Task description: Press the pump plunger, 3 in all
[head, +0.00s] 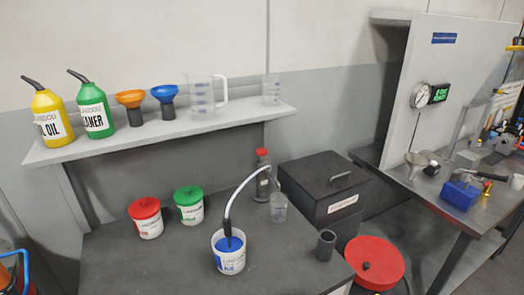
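A white tub (229,260) with a blue top stands on the dark bench at the centre front. Neither of my grippers is in view, and nothing touches the pump.
Red-lidded (146,219) and green-lidded (189,206) tubs stand behind left. The shelf (160,143) above holds bottles, funnels and jugs. The bench front (150,270) is clear.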

